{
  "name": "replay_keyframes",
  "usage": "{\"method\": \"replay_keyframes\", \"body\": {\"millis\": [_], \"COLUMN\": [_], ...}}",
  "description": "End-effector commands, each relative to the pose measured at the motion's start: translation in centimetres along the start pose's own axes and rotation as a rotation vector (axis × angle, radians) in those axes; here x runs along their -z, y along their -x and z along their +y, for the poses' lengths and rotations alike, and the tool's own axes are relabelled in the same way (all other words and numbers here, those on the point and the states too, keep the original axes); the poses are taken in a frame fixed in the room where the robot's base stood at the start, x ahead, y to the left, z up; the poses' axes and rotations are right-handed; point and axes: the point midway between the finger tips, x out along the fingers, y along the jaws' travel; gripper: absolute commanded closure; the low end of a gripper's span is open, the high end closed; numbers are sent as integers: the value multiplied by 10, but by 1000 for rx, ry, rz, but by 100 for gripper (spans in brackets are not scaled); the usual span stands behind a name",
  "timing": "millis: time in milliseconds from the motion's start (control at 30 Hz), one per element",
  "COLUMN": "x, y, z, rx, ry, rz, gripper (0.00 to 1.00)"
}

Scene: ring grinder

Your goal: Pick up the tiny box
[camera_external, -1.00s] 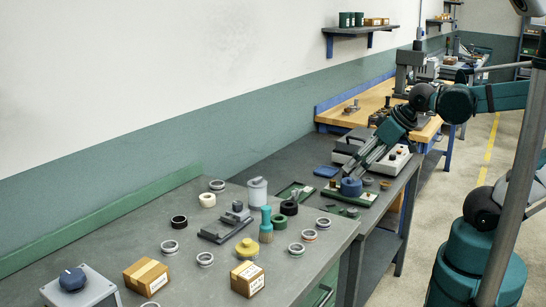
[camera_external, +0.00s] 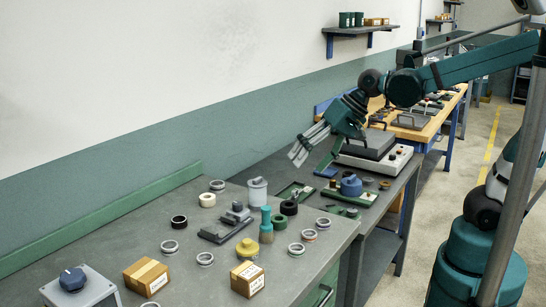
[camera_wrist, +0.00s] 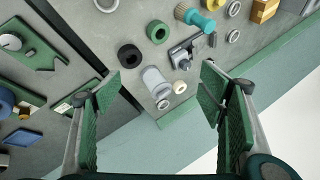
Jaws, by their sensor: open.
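Two small tan cardboard boxes with labels stand on the near grey bench. The smaller box (camera_external: 247,278) is near the bench's front edge, and the other box (camera_external: 147,276) is to its left. Part of a tan box (camera_wrist: 263,10) shows at the top right of the wrist view; I cannot tell which of the two it is. My gripper (camera_external: 298,155) is open and empty, in the air above the back of the benches, well away from both boxes. Its two green-padded fingers are spread apart in the wrist view (camera_wrist: 160,92).
A white canister (camera_external: 257,192), a teal brush (camera_external: 266,222), a yellow knob (camera_external: 246,249) and several rings lie between my gripper and the boxes. A grey control box with a blue knob (camera_external: 73,279) stands at the lower left. A green strip (camera_external: 120,212) runs along the wall.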

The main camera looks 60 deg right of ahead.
Motion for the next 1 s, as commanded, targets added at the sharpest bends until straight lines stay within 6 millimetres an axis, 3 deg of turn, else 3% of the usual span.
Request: {"method": "replay_keyframes", "body": {"millis": [433, 1000], "x": [12, 10], "y": [-51, -125], "z": [-80, -177], "rx": [100, 178], "ry": [-253, -567], "rz": [-135, -347], "gripper": [31, 31]}}
